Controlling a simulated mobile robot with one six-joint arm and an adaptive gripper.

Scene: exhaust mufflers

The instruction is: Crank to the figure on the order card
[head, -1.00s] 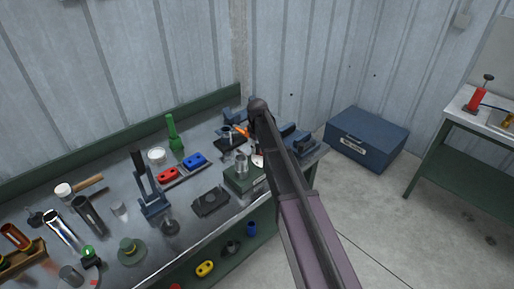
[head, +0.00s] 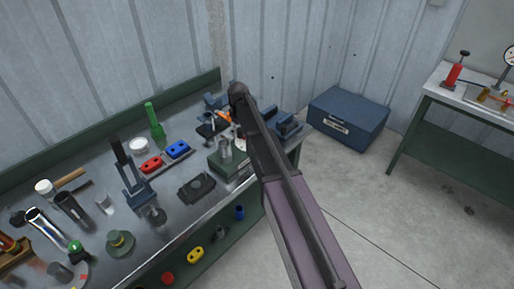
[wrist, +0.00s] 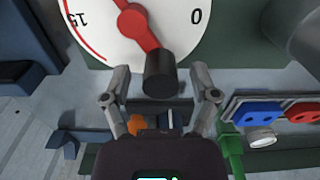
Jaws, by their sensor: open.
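In the wrist view a white dial (wrist: 105,28) with the figures 15 and 0 and a red arc fills the top. A red arm (wrist: 137,22) crosses it from the middle, and a black knob (wrist: 160,72) stands at its lower end. My gripper (wrist: 160,80) is open, one finger on each side of the knob, with gaps to both. In the head view my arm hides the gripper, and only a sliver of the white dial shows beside a green box (head: 228,164). I cannot make out an order card.
A blue toolbox (head: 349,121) sits on the floor to the right. Open floor lies before it.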

